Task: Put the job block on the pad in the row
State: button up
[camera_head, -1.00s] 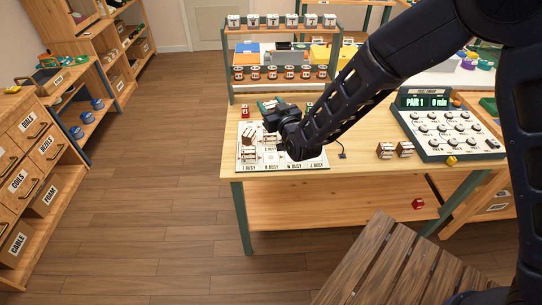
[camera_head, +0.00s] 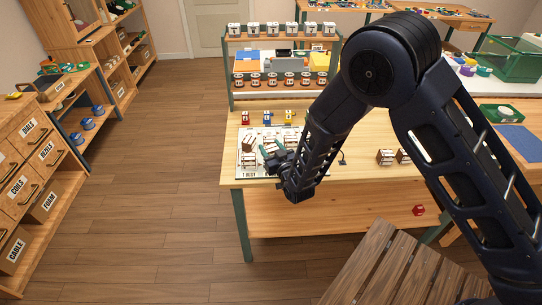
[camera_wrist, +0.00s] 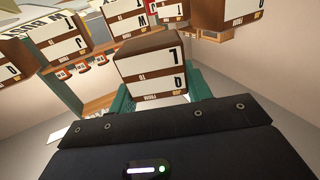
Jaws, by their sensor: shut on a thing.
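My gripper (camera_head: 270,153) is low over the front left of the table, at the white row board (camera_head: 243,175). The arm and fingers hide much of the board's right part in the head view. Similar blocks stand on the board, one of them (camera_head: 249,160) at its left. I cannot tell whether the held block touches the board. Several more lettered blocks show beyond the held one in the wrist view (camera_wrist: 128,15).
Small red (camera_head: 245,118), blue (camera_head: 267,117) and yellow (camera_head: 288,117) pieces stand behind the board. A rack (camera_head: 284,97) stands at the table's back. Two brown blocks (camera_head: 385,157) sit to the right. A red piece (camera_head: 418,210) lies on the lower shelf.

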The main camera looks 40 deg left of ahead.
jog(key=shift+f, duration=1.85)
jog(key=shift+f, duration=0.15)
jog(key=o, duration=0.7)
jog(key=shift+s+d, duration=0.1)
jog(key=shift+d, duration=0.1)
jog(key=v, duration=1.1)
jog(key=shift+d, duration=0.3)
